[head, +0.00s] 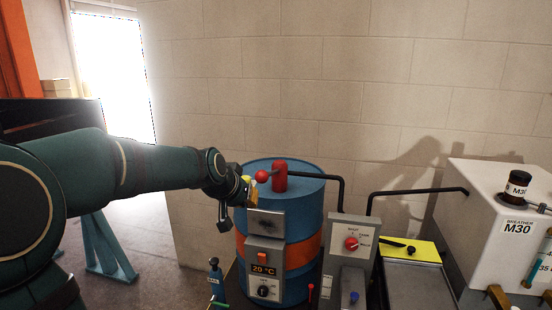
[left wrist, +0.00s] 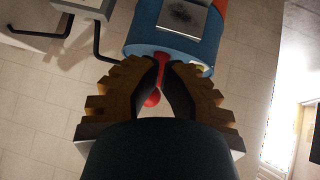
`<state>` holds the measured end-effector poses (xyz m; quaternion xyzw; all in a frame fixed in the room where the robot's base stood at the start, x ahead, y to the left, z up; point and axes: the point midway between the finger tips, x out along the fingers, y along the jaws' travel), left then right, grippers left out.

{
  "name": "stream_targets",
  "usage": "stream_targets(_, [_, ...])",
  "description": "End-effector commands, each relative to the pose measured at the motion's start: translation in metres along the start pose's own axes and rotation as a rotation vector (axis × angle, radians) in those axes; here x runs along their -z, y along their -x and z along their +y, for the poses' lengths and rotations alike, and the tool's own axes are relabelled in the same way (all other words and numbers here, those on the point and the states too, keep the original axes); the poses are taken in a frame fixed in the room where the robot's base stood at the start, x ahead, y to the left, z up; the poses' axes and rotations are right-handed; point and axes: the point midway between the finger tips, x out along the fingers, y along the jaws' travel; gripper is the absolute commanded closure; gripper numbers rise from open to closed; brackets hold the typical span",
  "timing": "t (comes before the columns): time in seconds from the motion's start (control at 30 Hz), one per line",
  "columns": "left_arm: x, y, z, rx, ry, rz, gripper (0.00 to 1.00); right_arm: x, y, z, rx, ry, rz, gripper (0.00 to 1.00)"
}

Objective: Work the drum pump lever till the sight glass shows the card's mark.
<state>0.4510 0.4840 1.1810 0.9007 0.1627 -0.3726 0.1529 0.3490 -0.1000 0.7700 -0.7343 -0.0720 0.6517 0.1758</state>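The drum pump stands on a blue drum (head: 312,212) with an orange band; its red post (head: 280,176) rises from the drum top. A red ball knob (head: 262,176) marks the lever's end, left of the post. My left gripper (head: 246,188) is close to the knob, at the drum's left edge. In the left wrist view the fingers of my left gripper (left wrist: 161,62) are partly apart, with the red knob (left wrist: 152,99) seen between them; contact cannot be told. A sight glass (head: 534,270) is on the white tank at right; its level is unclear. My right gripper is not in view.
The white tank (head: 480,190) carries an M30 label and a dark-capped jar (head: 518,184). A grey panel with a red knob (head: 351,243) stands beside the drum. A yellow plate (head: 425,251) lies on a tray. A black hose (head: 340,180) runs from the pump.

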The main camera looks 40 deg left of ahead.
Motion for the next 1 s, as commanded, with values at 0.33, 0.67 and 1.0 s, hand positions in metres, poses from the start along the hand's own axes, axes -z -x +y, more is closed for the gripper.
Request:
stream_targets(0.33, [0.128,0.051,0.035,0.08,-0.083,-0.124,1.0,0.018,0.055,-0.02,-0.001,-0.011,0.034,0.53])
stream_targets(0.67, [0.171,0.077,0.046,0.176,-0.085,-0.16,1.0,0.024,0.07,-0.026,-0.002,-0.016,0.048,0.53])
stream_targets(1.0, [0.171,0.077,0.046,0.18,-0.085,-0.161,1.0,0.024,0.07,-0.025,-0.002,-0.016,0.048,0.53])
